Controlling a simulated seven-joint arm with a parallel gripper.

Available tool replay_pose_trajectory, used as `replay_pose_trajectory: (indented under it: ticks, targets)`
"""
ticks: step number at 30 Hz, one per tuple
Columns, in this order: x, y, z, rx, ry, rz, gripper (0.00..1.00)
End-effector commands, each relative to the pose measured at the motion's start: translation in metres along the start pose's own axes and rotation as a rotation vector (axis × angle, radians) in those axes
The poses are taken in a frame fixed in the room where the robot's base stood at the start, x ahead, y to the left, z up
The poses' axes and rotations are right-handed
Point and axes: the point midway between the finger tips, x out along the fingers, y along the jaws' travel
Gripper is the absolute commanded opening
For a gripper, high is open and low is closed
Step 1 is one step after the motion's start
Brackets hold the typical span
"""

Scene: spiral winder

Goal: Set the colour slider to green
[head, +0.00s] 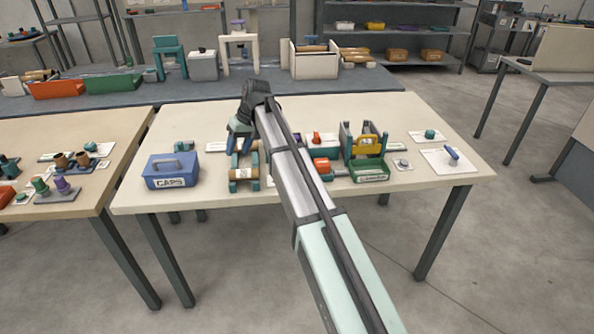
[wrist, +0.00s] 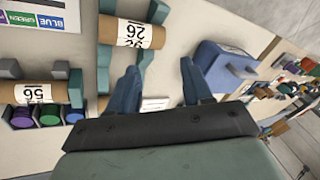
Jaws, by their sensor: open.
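In the wrist view a flat plate with coloured bands (wrist: 38,16) reading BLUE and GREEN shows at the top left, cut off by the picture's edge. It looks like the colour slider's scale, but no slider knob can be made out on it. In the head view I cannot pick out this scale, and my arm hides part of the table. My gripper (wrist: 160,84) is open and empty in the wrist view, its two blue fingers apart. In the head view my gripper (head: 240,135) is over the back part of the table, right of the blue CAPS box (head: 172,171).
A cardboard tube marked 26 (wrist: 133,32) lies on a teal stand ahead of the fingers. Another tube marked 56 (wrist: 35,93) lies left, by purple, green and blue caps (wrist: 48,115). A green bin (head: 368,171) stands right of my arm.

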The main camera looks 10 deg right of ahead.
Motion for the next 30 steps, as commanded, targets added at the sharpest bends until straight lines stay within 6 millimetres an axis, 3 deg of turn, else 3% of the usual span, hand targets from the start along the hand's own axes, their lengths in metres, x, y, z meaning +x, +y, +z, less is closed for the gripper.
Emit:
replay_pose_trajectory:
  ticks: [1,6,9,13,20,30]
  targets:
    - [-0.020,0.031,0.015,0.028,-0.027,0.063,0.50]
    - [-0.071,0.102,0.058,0.112,-0.122,0.227,0.50]
    - [-0.090,0.125,0.075,0.149,-0.157,0.283,0.50]
    - [-0.101,0.139,0.086,0.174,-0.182,0.317,0.50]
    - [-0.084,0.146,0.092,0.177,-0.187,0.323,0.50]
    - [-0.029,0.163,0.104,0.176,-0.186,0.322,0.50]
